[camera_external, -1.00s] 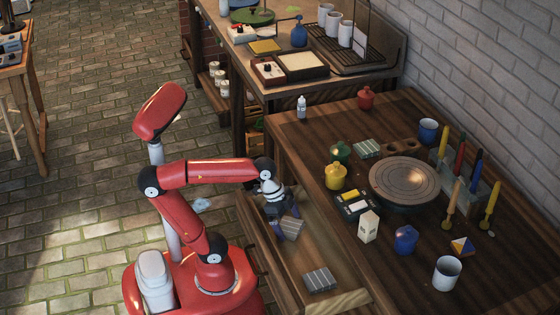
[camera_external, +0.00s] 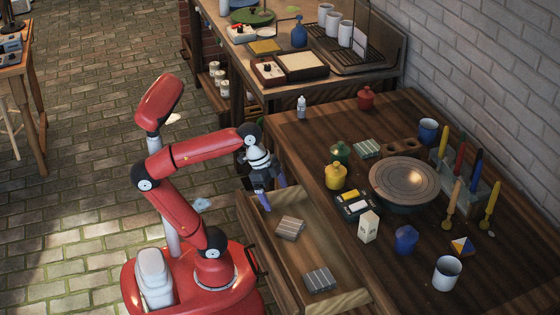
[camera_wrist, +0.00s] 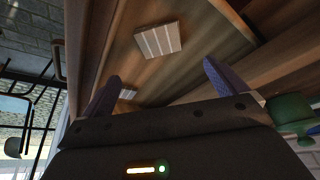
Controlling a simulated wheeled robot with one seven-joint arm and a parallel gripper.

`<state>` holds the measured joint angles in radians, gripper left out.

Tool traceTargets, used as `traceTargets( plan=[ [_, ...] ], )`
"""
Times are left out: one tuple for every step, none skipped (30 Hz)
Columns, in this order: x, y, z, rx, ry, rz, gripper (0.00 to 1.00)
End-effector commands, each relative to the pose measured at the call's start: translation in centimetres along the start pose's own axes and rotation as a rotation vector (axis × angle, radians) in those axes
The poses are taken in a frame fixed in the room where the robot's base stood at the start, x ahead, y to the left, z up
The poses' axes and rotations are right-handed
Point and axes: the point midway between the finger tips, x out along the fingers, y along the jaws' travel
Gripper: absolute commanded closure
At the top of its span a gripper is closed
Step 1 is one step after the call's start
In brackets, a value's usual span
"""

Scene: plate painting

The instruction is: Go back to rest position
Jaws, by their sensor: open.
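My gripper (camera_external: 272,193) is open and empty above the back end of the open drawer (camera_external: 262,211). Its two blue-purple fingers stand wide apart in the wrist view (camera_wrist: 160,85). A striped grey-brown block (camera_external: 290,228) lies in the drawer below and to the right of the gripper. In the wrist view a striped block (camera_wrist: 158,40) lies on the drawer floor beyond the fingers, apart from them. A second striped block (camera_external: 320,280) lies near the drawer's front end.
The wooden table (camera_external: 300,140) right of the drawer holds a turntable (camera_external: 404,181), a yellow jar (camera_external: 335,176), a green jar (camera_external: 340,153), a white carton (camera_external: 368,227), a blue jar (camera_external: 406,239) and a white cup (camera_external: 447,273). Brick floor lies open to the left.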

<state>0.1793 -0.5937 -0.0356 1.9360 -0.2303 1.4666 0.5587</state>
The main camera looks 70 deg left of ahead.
Motion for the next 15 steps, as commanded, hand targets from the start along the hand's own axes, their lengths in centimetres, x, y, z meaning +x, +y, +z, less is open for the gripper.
traceTargets(
  plan=[
    [0.0, 0.0, 0.0, 0.0, 0.0, 0.0, 0.03],
    [0.0, 0.0, 0.0, 0.0, 0.0, 0.0, 0.03],
    [0.0, 0.0, 0.0, 0.0, 0.0, 0.0, 0.03],
    [0.0, 0.0, 0.0, 0.0, 0.0, 0.0, 0.03],
    [0.0, 0.0, 0.0, 0.0, 0.0, 0.0, 0.03],
    [0.0, 0.0, 0.0, 0.0, 0.0, 0.0, 0.03],
    [0.0, 0.0, 0.0, 0.0, 0.0, 0.0, 0.03],
    [0.0, 0.0, 0.0, 0.0, 0.0, 0.0, 0.03],
    [0.0, 0.0, 0.0, 0.001, 0.0, 0.0, 0.03],
    [0.0, 0.0, 0.0, -0.001, 0.0, -0.001, 0.03],
    [0.0, -0.1, 0.0, -0.007, 0.0, -0.003, 0.03],
    [-0.1, -0.3, 0.0, -0.025, 0.0, -0.011, 0.03],
    [-0.2, -0.6, 0.1, -0.049, 0.001, -0.021, 0.03],
    [-0.3, -1.0, 0.2, -0.082, 0.001, -0.035, 0.03],
    [-0.4, -1.8, 0.5, -0.138, 0.003, -0.061, 0.03]
  ],
)
